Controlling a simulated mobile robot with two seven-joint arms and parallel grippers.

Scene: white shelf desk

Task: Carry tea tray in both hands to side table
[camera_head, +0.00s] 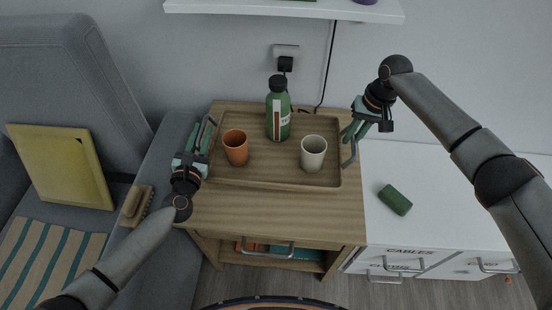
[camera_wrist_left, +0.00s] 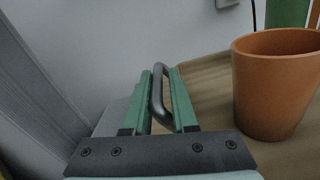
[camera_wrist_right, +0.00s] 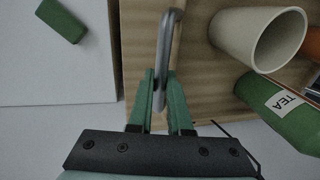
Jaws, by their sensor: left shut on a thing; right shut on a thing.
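The wooden tea tray (camera_head: 262,176) is level over the wooden side table (camera_head: 275,212); I cannot tell whether it touches the top. On it stand an orange cup (camera_head: 236,150), a green bottle (camera_head: 278,112) at the back and a cream cup (camera_head: 313,155), all upright. The bottle's label reads TEA in the right wrist view (camera_wrist_right: 286,104). My left gripper (camera_head: 207,138) is shut on the tray's left grey handle (camera_wrist_left: 161,95). My right gripper (camera_head: 351,135) is shut on the right grey handle (camera_wrist_right: 166,55).
A white cabinet (camera_head: 440,210) with a green block (camera_head: 395,200) on it adjoins the table at right. A white shelf (camera_head: 280,9) hangs above. The table's front strip is clear.

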